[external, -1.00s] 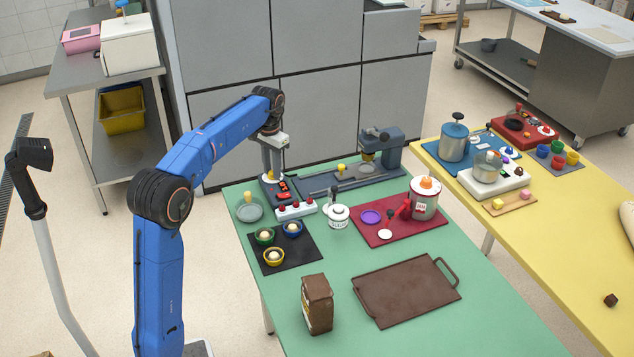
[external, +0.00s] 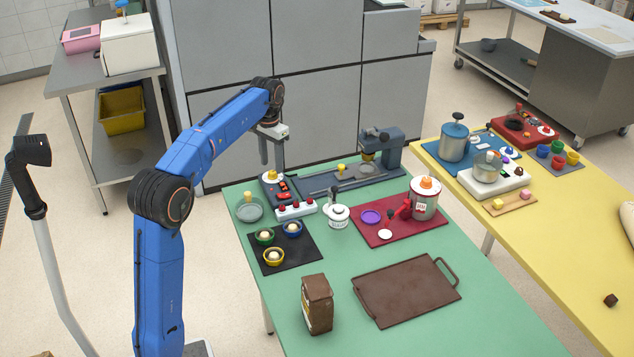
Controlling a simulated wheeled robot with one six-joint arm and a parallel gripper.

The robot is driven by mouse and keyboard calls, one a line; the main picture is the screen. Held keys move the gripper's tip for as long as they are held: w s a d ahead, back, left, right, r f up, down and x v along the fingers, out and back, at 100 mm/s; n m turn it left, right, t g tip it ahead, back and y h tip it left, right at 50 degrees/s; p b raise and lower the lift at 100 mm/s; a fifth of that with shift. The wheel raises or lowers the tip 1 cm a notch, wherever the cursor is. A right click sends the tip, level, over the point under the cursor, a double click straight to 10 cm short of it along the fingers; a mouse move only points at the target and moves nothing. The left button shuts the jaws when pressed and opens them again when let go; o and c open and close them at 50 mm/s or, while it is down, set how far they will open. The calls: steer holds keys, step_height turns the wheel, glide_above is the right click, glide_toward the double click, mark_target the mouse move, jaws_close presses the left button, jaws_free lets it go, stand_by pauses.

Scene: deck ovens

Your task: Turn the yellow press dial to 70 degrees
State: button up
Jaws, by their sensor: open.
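The yellow press dial (external: 270,175) sits on a pale round base at the back end of a dark control panel (external: 283,197), at the far left of the green table. Its exact angle is too small to tell. My gripper (external: 272,162) points down just above the dial, with its fingers open and apart from it. Nothing shows between the fingers. The blue-grey press (external: 391,148) stands to the right at the back of the table.
Near the panel are a red-button box (external: 296,210), a grey plate (external: 249,210) and a white lidded jar (external: 337,217). A black mat (external: 294,262) with several bowls lies in front. A brown tray (external: 407,291) lies nearer the front.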

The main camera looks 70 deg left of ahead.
mark_target(273, 172)
step_height(273, 172, up, 14)
steer(key=shift+r, duration=0.15)
stand_by(0.3)
steer(key=s+d+f+m+t, duration=0.1)
steer(key=s+d, duration=0.1)
steer(key=d, duration=1.4)
steer(key=s+d+f+m, duration=0.1)
steer(key=s+d+f, duration=0.4)
steer(key=d, duration=0.3)
steer(key=s+d+f+m+t, duration=0.1)
steer(key=s+d+f, duration=0.3)
steer(key=d, duration=0.4)
steer(key=s+d+f+m+t, duration=0.1)
steer(key=s+d+f, duration=0.4)
steer(key=d, duration=0.2)
steer(key=shift+s+d+f+y, duration=0.3)
steer(key=shift+s+d+f, duration=0.05)
steer(key=shift+d, duration=0.05)
steer(key=s+d+f+t, duration=0.1)
steer(key=s+d+f, duration=0.2)
steer(key=s+f, duration=0.2)
steer(key=s+d+f+m, duration=0.1)
steer(key=s+d+f, duration=0.2)
steer(key=s+f, duration=0.3)
step_height(273, 172, down, 4)
steer(key=shift+s+d+t, duration=0.3)
steer(key=shift+d+t, duration=0.1)
